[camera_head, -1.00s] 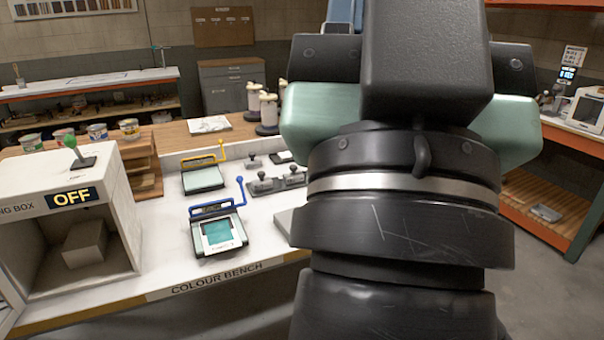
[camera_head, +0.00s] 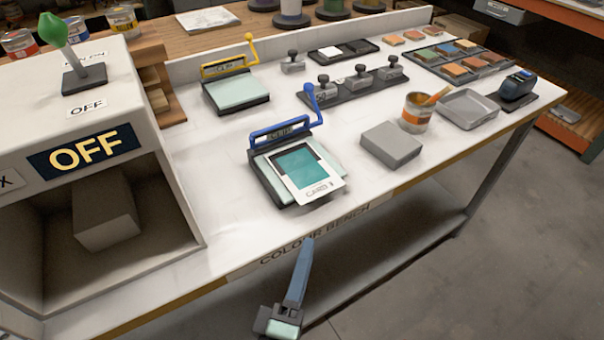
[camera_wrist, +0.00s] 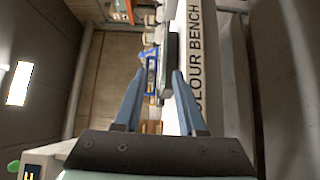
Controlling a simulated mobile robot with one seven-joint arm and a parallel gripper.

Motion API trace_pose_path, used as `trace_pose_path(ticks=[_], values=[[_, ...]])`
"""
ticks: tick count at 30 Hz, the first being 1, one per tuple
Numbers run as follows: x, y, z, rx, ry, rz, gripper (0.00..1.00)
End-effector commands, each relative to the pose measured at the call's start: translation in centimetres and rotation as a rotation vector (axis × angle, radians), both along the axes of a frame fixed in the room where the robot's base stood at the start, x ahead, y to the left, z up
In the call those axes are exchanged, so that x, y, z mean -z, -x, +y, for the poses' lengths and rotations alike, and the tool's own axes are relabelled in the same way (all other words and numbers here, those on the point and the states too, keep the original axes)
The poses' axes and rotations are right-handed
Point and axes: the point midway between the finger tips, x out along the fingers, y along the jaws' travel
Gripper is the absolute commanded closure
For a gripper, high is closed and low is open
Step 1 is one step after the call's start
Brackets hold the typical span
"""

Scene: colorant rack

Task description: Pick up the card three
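The card (camera_head: 306,170) is white with a teal patch and printed "CARD"; its number is too small to read surely. It lies on a dark clip stand with a blue clip bar (camera_head: 284,132), its lower end over the stand's front edge. My gripper (camera_head: 308,241) is below and in front of the bench edge, apart from the card; one finger shows there. In the wrist view both fingers of my gripper (camera_wrist: 159,75) are spread with nothing held. The blue clip (camera_wrist: 151,75) shows beyond, between them; the card's face cannot be made out there.
A yellow-clip stand (camera_head: 236,92) is behind. The light box (camera_head: 95,150), marked OFF, stands left. A grey block (camera_head: 392,145), orange-banded can (camera_head: 416,113) and grey tray (camera_head: 468,109) are right. The bench front edge (camera_head: 325,230) lies between my gripper and the card.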

Motion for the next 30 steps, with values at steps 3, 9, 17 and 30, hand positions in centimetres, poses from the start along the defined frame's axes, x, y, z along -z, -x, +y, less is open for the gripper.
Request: trace_pose_path(ticks=[3,9,17,30], values=[[0.5,-0.6,0.0,-0.005,0.029,0.013,0.6],[0.3,-4.1,-0.5,-0.003,0.027,0.01,0.6],[0.5,-7.0,-1.0,-0.004,0.025,0.011,0.6],[0.4,-11.6,-0.9,-0.002,0.024,0.01,0.6]])
